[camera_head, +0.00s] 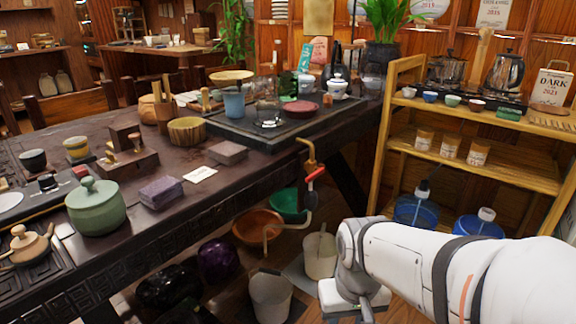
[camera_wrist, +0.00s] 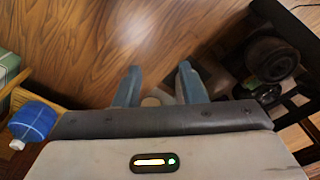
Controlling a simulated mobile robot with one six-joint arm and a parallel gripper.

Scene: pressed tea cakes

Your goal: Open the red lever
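The red lever (camera_head: 315,174) sits on a bronze-coloured tap fitting (camera_head: 307,153) just off the right side of the dark table, in the middle of the head view. It slants slightly, and a thin pipe runs down below it. The lever does not show in the wrist view. My gripper (camera_wrist: 158,66) is open in the wrist view, its two blue-grey fingers apart, with wood floor beyond them and nothing visibly held. In the head view my white arm enters from the lower right, apart from the lever in the picture; I cannot make out the fingers there.
The dark table (camera_head: 105,171) holds a green pot (camera_head: 95,208) and tea ware. Below the lever are an orange bowl (camera_head: 257,228), a green bowl (camera_head: 288,205) and a pale bucket (camera_head: 270,297). A wooden shelf (camera_head: 500,160) stands right, with blue water bottles (camera_head: 417,211).

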